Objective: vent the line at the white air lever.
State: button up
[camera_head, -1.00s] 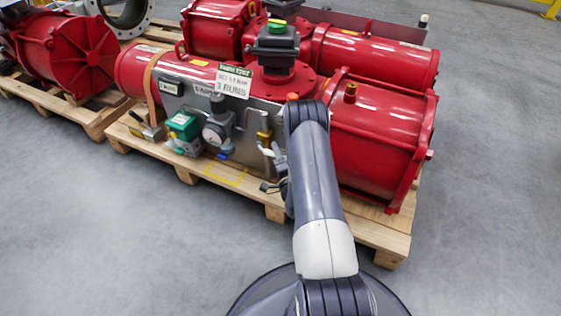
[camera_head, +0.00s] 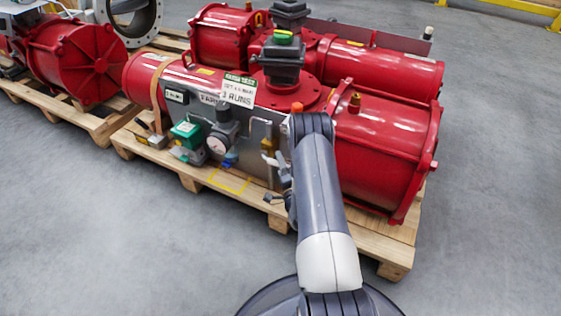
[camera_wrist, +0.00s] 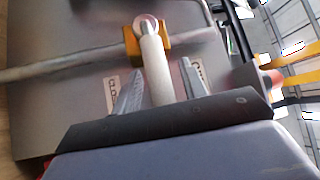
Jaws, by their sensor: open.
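The white air lever (camera_wrist: 156,68) stands out from a brass-yellow valve body (camera_wrist: 151,42) in the wrist view. My gripper (camera_wrist: 160,85) is open, with one finger on each side of the lever. I see no clear contact between fingers and lever. In the head view the brass valve (camera_head: 267,144) is on the front of the grey panel, just left of my arm. My gripper (camera_head: 280,165) is beside it, small and partly hidden by my arm. The lever is too small there to tell its angle clearly.
The grey panel (camera_head: 247,128) carries a green box (camera_head: 186,131), a gauge (camera_head: 217,144) and a sign (camera_head: 238,90). Red cylinders (camera_head: 385,145) sit behind on a wooden pallet (camera_head: 390,250). A pipe (camera_wrist: 65,65) and a partly hidden label (camera_wrist: 111,90) are near the lever. Open floor lies in front.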

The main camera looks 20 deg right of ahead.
jog(key=p+v, duration=0.2)
jog(key=v, duration=0.8)
